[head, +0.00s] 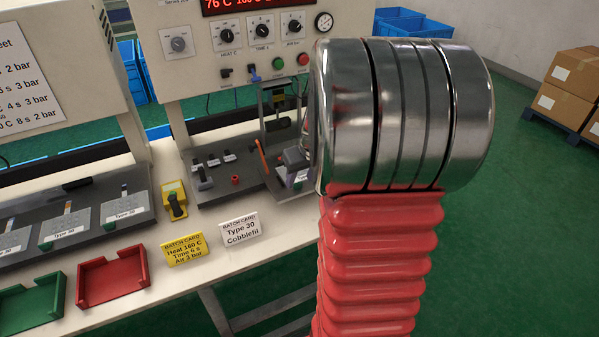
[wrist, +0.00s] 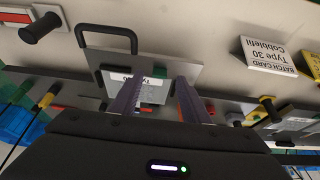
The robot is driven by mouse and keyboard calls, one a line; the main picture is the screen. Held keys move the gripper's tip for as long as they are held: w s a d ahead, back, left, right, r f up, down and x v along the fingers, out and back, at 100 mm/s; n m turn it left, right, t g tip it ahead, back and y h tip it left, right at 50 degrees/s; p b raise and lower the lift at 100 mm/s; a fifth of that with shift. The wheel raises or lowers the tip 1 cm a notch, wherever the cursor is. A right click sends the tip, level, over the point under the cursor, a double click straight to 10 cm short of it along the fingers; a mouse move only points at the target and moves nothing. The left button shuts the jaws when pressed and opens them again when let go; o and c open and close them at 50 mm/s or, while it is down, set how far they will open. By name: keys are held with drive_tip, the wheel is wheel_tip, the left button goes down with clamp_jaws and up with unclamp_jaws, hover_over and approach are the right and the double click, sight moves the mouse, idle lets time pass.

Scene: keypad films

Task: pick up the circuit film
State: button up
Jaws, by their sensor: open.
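My gripper (wrist: 160,98) is open, its two purple-grey fingers apart with nothing clearly gripped between them. In the wrist view the fingers point over a grey plate (wrist: 175,68) with a black handle; a white patch with "Type" print (wrist: 119,78) lies on it, partly behind a finger. In the head view my gripper (head: 299,176) is at the press, largely hidden by my arm. Flat grey pieces with short tails, marked with type labels, lie in a dark rack at left, one being this piece (head: 125,208). I cannot tell which piece is the circuit film.
A press with dials (head: 262,30) stands behind. A yellow batch card (head: 184,250) and a white batch card (head: 240,229) stand near the front edge. A red tray (head: 112,278) and green tray (head: 32,305) are at left. Small fixtures (head: 222,165) sit left of my gripper.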

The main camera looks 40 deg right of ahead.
drive_tip(key=shift+x, duration=1.35)
clamp_jaws()
